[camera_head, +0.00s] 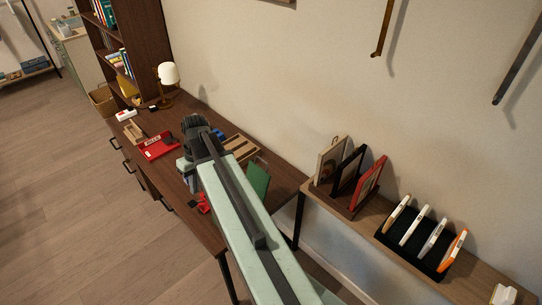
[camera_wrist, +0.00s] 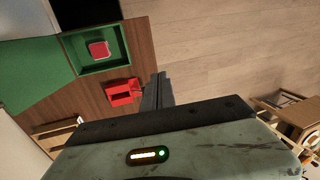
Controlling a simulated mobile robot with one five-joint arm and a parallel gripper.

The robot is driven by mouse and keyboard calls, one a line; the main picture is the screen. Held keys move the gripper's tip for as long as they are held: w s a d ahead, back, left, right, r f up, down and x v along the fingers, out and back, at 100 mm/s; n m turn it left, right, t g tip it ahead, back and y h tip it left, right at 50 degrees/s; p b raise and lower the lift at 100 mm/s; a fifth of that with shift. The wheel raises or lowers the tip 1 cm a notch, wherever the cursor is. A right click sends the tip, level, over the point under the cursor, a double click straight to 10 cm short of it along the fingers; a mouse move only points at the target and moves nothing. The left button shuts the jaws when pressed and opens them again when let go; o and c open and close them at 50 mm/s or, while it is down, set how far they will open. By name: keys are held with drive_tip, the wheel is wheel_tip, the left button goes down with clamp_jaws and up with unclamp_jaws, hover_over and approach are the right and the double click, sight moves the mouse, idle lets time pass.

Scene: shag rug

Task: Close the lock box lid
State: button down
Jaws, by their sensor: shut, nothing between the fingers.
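The lock box (camera_wrist: 88,65) is green and stands on the desk in the wrist view, with its top open. A red square item (camera_wrist: 98,49) lies inside it. The lid (camera_wrist: 32,85) is the broad green panel beside the box, swung open. In the head view the raised green lid (camera_head: 258,178) shows to the right of my arm, which hides most of the box. My gripper (camera_wrist: 159,90) is shut and empty, to the right of the box in the wrist view and apart from it. In the head view my arm hides the fingertips.
A red object (camera_wrist: 122,92) sits close to my fingers, beside the box. The desk (camera_head: 180,190) also holds a red tray (camera_head: 158,145), a wooden slatted rack (camera_head: 240,147) and a lamp (camera_head: 168,78). A side shelf (camera_head: 345,215) bears upright frames. Open floor (camera_head: 70,170) lies left.

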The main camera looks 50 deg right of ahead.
drive_tip(key=s+d+r+t+y, duration=0.1)
drive_tip(key=d+r+t+y, duration=0.1)
drive_tip(key=d, duration=1.6)
drive_tip(key=s+d+r+t, duration=0.1)
drive_tip(key=s+d, duration=0.3)
drive_tip(key=d, duration=0.3)
drive_tip(key=s+d+r+t+y, duration=0.1)
drive_tip(key=s+d, duration=0.3)
drive_tip(key=d, duration=0.3)
drive_tip(key=s+d+r+t, duration=0.1)
drive_tip(key=s+d, duration=0.3)
drive_tip(key=d, duration=0.4)
drive_tip(key=w+a+f+b, duration=0.5)
drive_tip(key=a+f+b, duration=0.2)
drive_tip(key=a, duration=0.2)
drive_tip(key=shift+w+n, duration=0.15)
drive_tip(key=shift+n, duration=0.15)
